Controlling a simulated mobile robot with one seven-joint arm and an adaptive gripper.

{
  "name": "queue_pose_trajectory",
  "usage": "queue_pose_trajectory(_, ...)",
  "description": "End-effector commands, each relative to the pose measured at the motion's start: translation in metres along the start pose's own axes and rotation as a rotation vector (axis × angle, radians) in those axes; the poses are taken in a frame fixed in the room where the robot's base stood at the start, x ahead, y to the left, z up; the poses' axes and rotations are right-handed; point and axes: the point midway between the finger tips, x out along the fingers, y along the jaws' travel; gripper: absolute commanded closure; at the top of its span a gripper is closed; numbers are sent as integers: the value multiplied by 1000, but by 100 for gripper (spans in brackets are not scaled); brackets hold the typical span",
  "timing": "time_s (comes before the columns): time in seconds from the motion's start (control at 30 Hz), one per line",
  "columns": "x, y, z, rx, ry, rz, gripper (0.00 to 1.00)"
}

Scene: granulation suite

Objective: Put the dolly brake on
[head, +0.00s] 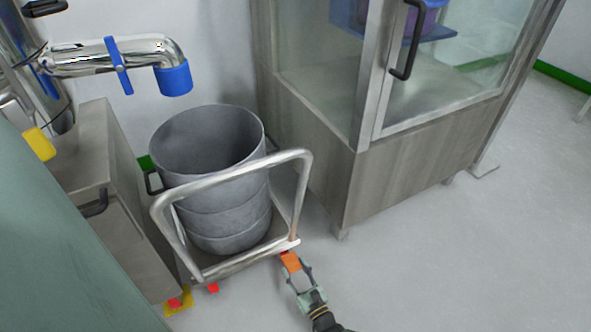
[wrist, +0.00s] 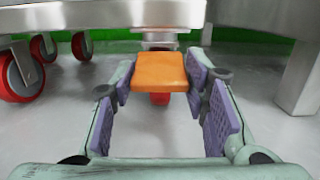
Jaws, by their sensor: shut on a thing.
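The dolly (head: 231,172) is a metal platform with a tubular handle, carrying a grey drum (head: 210,150). An orange brake pedal (head: 290,261) sticks out low at its near right corner. In the wrist view the pedal (wrist: 160,72) lies between my gripper's purple finger pads, level and centred, with a bit of a red wheel (wrist: 159,98) below it. My gripper (head: 292,268) is shut on the pedal from the front, close to the floor. The pedal's hinge is mostly hidden, so I cannot tell its exact angle.
A glass-fronted cabinet (head: 350,170) stands right of the dolly. A grey cabinet (head: 115,190) stands close on its left. A steel pipe with a blue end (head: 174,78) hangs above. Red casters (wrist: 22,75) show at left in the wrist view. Floor at right (head: 450,260) is clear.

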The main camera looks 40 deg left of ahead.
Motion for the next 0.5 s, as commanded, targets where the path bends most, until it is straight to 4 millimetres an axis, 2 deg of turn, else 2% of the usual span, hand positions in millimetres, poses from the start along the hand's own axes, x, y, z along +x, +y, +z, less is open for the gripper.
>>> queue_pose_trajectory(0.1, 0, -1, -1, 0, 2, -1, 86)
queue_pose_trajectory(0.13, 0, -1, -1, 0, 2, -1, 57)
queue_pose_trajectory(0.4, 0, 0, 0, 0, 1, 0, 39)
queue_pose_trajectory(0.5, 0, 0, 0, 0, 1, 0, 38)
